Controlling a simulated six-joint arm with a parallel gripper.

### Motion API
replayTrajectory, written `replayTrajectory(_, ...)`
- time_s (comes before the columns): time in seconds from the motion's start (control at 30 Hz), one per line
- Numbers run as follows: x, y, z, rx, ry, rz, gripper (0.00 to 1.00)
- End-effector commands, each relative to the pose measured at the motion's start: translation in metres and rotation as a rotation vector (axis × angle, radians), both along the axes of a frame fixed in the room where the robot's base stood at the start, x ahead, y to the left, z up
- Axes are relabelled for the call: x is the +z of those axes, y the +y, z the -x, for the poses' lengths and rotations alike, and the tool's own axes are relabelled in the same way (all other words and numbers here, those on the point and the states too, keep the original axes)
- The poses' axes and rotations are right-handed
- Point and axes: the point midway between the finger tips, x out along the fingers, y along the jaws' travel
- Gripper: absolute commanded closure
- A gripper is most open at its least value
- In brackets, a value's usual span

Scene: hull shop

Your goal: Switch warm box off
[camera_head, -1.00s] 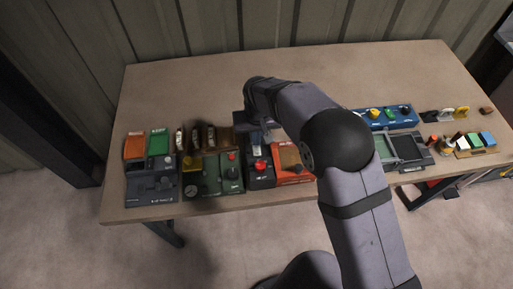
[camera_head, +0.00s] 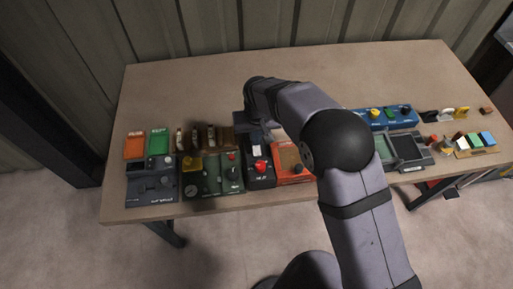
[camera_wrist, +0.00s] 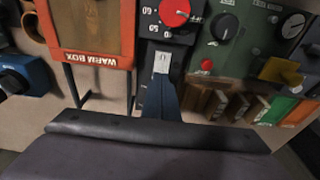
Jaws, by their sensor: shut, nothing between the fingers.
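The warm box is an orange box with a brown front panel (camera_head: 293,178), standing right of a black unit (camera_head: 262,183) in the head view. In the wrist view its label "WARM BOX" (camera_wrist: 93,60) reads upside down at the upper left. The black unit carries a red dial (camera_wrist: 174,12) and a small white plate (camera_wrist: 162,62); the plate also shows in the head view (camera_head: 257,150). My gripper (camera_wrist: 162,88) is shut and empty, its tips by the plate; I cannot tell whether they touch it. My arm hides part of the bench beyond the warm box.
A green panel with a knob and gauge (camera_wrist: 250,40) adjoins the black unit. A blue box with a knob (camera_wrist: 25,75) lies beyond the warm box. Several upright brown pieces (camera_head: 195,137) stand close to my gripper. The bench's rear (camera_head: 190,85) is clear.

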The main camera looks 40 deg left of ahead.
Motion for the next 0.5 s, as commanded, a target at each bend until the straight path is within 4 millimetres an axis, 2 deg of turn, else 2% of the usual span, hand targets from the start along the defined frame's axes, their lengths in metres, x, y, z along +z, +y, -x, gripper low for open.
replayTrajectory(0.5, -0.0038, 0.0000, 0.0000, 0.000, 0.000, 0.000, 1.00)
